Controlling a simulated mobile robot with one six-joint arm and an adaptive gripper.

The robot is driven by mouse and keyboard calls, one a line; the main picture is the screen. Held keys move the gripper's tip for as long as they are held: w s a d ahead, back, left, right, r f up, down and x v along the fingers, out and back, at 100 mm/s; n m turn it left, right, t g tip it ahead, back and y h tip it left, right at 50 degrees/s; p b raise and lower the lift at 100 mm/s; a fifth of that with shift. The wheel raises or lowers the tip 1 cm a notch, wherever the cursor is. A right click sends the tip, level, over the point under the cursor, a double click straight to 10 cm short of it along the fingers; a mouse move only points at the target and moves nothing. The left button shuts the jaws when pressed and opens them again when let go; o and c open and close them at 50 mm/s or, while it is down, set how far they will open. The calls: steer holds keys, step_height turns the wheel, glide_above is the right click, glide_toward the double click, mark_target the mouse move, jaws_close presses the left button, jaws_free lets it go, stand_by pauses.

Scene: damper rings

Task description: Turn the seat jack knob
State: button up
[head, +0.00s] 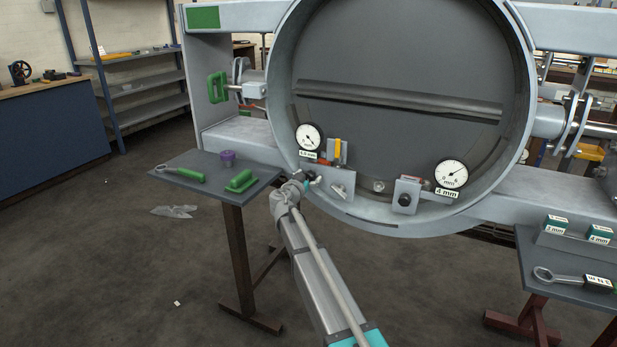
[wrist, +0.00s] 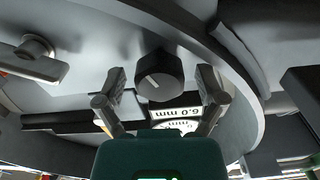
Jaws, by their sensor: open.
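A black seat jack knob (wrist: 160,78) with a white line on its face shows in the wrist view. My gripper (wrist: 163,84) is open, with one finger on each side of the knob and a visible gap on both sides. In the head view my gripper (head: 308,179) is at the lower left of the big ring (head: 281,110), beside the left jack block (head: 342,186). The left dial gauge (head: 309,136) sits above. The right jack has a black knob (head: 404,200) next to a dial gauge (head: 451,174) labelled 4 mm.
A grey side table (head: 212,164) on the left holds a green-handled tool (head: 184,174), a purple cup (head: 228,156) and a green block (head: 240,181). A right-hand table (head: 560,270) holds labelled green boxes and a wrench. The floor at left is mostly clear.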

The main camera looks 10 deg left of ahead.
steer(key=shift+w, duration=0.1)
steer(key=c, duration=1.2)
steer(key=shift+o, duration=0.2)
steer(key=shift+n, duration=0.4)
